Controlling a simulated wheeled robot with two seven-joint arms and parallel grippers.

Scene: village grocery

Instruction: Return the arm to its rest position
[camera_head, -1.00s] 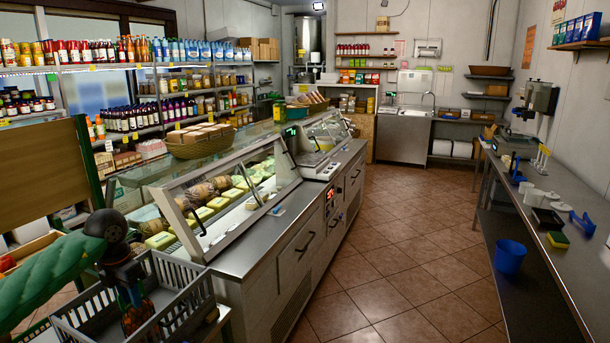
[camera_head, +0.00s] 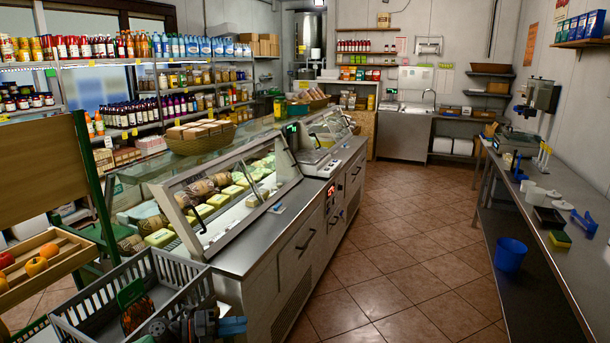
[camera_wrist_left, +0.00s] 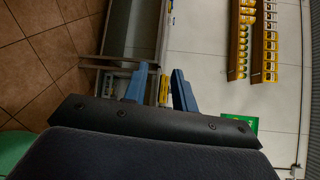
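My left gripper (camera_head: 230,326) is low in the head view, at the bottom edge, in front of the grey basket (camera_head: 88,303). Its blue fingertips point right, and most of the arm is out of view. In the left wrist view the gripper (camera_wrist_left: 160,88) has its two blue fingers apart, with no object held between them. A green and orange packet (camera_head: 133,306) lies in the basket, apart from the fingers. My right gripper is not in view.
A glass display counter (camera_head: 240,255) with cheeses stands just beyond the basket. A crate of fruit (camera_head: 62,258) is at the left. A steel worktable (camera_head: 530,235) with a blue bucket (camera_head: 510,255) runs along the right. The tiled floor (camera_head: 400,250) between is clear.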

